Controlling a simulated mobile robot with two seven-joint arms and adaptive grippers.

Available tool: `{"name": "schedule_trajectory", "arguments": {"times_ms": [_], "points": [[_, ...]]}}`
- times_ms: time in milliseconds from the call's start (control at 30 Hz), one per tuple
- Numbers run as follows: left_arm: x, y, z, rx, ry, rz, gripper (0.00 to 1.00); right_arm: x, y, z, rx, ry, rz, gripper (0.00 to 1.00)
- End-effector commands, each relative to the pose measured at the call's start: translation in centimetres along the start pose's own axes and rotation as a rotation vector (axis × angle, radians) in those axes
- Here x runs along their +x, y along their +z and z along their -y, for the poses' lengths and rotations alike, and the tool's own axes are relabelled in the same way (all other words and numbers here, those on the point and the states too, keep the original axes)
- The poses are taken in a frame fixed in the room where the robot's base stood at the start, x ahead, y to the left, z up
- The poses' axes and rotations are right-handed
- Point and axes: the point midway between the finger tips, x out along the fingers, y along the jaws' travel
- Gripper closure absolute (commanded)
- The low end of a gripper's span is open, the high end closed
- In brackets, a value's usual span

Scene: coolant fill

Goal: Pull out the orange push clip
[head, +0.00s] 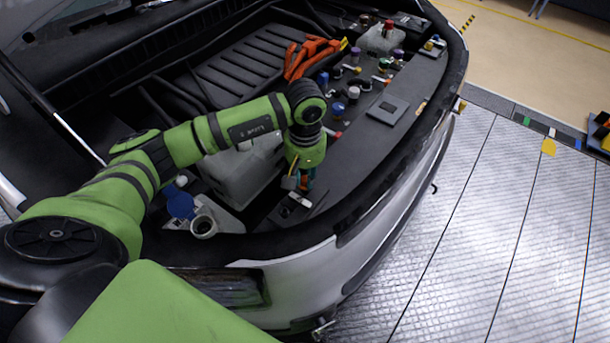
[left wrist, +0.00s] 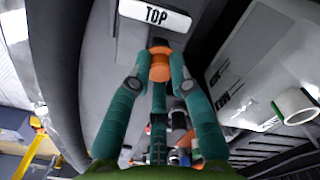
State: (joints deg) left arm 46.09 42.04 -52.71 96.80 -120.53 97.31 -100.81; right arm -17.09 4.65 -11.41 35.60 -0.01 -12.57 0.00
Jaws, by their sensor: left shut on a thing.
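A dark part lies at the clip's far end; I cannot tell how deep the clip sits. In the head view my left gripper (head: 304,182) points down at the front edge of the engine bay, and the clip is hidden there. My right gripper is not in view.
A white translucent tank (head: 238,178) stands left of the gripper, near a blue cap (head: 181,204) and an open white filler neck (head: 203,226). Orange cables (head: 311,56) and several coloured caps lie further back. The front bumper (head: 300,280) borders the bay.

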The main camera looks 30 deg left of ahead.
Motion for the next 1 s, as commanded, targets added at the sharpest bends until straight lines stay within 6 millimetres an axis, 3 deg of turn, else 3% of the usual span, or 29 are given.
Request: {"name": "schedule_trajectory", "arguments": {"times_ms": [567,900,1000], "points": [[-3.0,0.0,0.0,0.000,0.000,-0.001,1.00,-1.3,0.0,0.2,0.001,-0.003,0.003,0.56],[-3.2,0.0,0.0,0.003,0.000,0.000,1.00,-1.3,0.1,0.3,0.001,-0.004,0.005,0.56],[-4.5,0.8,-0.4,0.060,0.011,-0.001,1.00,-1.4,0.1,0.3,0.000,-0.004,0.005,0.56]]}}
